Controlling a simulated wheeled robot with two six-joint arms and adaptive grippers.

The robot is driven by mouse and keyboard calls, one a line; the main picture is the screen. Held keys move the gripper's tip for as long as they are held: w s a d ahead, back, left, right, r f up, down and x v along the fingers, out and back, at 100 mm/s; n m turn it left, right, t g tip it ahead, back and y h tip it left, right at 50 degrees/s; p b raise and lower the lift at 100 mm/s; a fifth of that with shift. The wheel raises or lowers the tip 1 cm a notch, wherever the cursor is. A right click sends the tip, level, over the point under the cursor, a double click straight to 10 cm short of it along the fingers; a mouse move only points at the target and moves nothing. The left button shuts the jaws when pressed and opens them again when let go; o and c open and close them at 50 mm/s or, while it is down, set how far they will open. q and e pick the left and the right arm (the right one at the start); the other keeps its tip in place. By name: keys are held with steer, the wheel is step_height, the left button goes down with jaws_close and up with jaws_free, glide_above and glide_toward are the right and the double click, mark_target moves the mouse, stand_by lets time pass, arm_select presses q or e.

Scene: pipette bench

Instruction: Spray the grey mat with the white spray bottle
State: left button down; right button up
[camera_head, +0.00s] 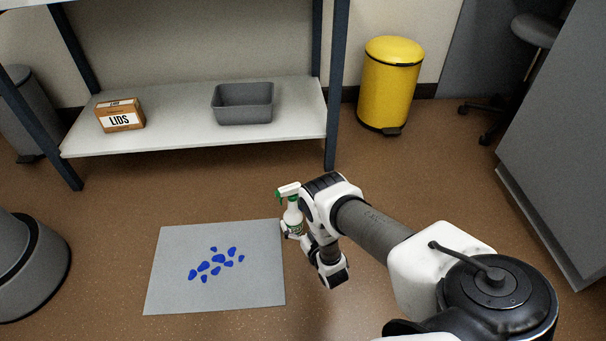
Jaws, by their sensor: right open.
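The grey mat (172,260) lies flat on the brown floor, with several blue patches (217,260) across its middle. The white spray bottle (292,215) has a green-and-white trigger head and is upright by the mat's right back corner in the picture. My right gripper (289,232) is open at the bottle's lower part, which it partly hides. I cannot tell whether the fingers touch the bottle or what is under its base. My left gripper is not in view.
A shelf (190,135) at the back holds a LIDS box (121,116) and a grey bin (243,104). A yellow pedal bin (390,85) stands at the back right. A grey cabinet (560,150) is at the right. The floor between the shelf and mat is clear.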

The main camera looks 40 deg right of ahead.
mark_target(289, 201)
steer(key=w+b, duration=0.1)
steer(key=w, duration=0.1)
steer(key=w+d+b, duration=0.1)
steer(key=w, duration=0.2)
steer(key=shift+w+f+b, duration=0.15)
steer(key=shift+w+b, duration=0.2)
steer(key=shift+b, duration=0.05)
steer(key=shift+w+d, duration=0.15)
steer(key=shift+w, duration=0.35)
steer(key=c, duration=1.7)
steer(key=shift+o, duration=0.2)
